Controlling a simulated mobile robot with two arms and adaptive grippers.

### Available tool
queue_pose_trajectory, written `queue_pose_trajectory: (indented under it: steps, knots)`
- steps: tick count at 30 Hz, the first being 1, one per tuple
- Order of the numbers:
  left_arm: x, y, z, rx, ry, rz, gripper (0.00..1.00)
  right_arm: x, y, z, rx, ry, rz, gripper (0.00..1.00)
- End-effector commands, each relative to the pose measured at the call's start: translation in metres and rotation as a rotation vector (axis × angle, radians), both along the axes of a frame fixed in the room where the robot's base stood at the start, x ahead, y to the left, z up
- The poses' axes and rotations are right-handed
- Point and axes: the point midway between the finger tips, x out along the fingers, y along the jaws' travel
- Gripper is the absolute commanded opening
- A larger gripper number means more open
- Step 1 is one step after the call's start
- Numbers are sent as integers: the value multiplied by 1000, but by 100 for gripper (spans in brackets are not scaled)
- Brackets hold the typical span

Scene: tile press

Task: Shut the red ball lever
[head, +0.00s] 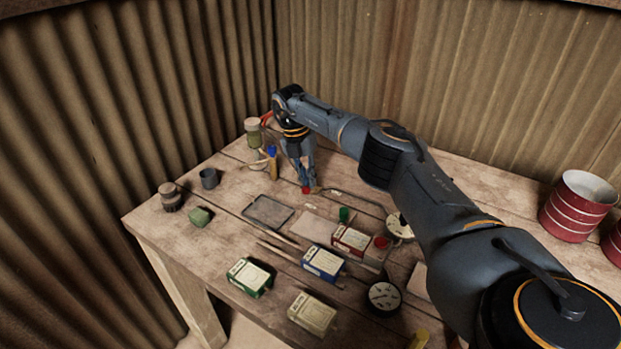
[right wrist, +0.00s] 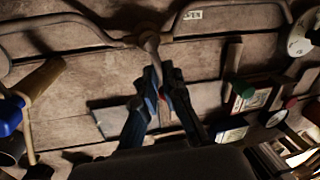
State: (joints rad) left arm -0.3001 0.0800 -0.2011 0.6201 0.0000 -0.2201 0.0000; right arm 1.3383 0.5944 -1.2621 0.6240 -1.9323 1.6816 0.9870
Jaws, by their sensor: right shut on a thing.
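The red ball (head: 306,190) of the lever shows just below the fingertips of my right gripper (head: 308,181) in the head view. In the right wrist view, a grey lever rod (right wrist: 151,50) runs down from a bar to between the fingertips of my right gripper (right wrist: 163,88). A small patch of red shows there, mostly covered by the fingers. My right gripper is shut on the lever at its ball end. My left gripper is not in view.
A blue knob (head: 271,151) stands left of my gripper. A dark tray (head: 268,211), a green knob (head: 343,214), a red box (head: 350,241), a blue box (head: 323,264) and a round dial (head: 384,297) are nearer.

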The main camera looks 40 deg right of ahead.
Motion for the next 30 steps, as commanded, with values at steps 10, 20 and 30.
queue_pose_trajectory:
  steps: [10, 20, 30]
  knots:
    - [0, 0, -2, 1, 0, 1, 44, 5, 1, 2, -2, -6, -189, 0]
    - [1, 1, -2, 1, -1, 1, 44, 6, 0, 2, -3, -6, -244, 0]
    - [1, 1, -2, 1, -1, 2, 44, 6, 0, 3, -2, -8, -247, 0]
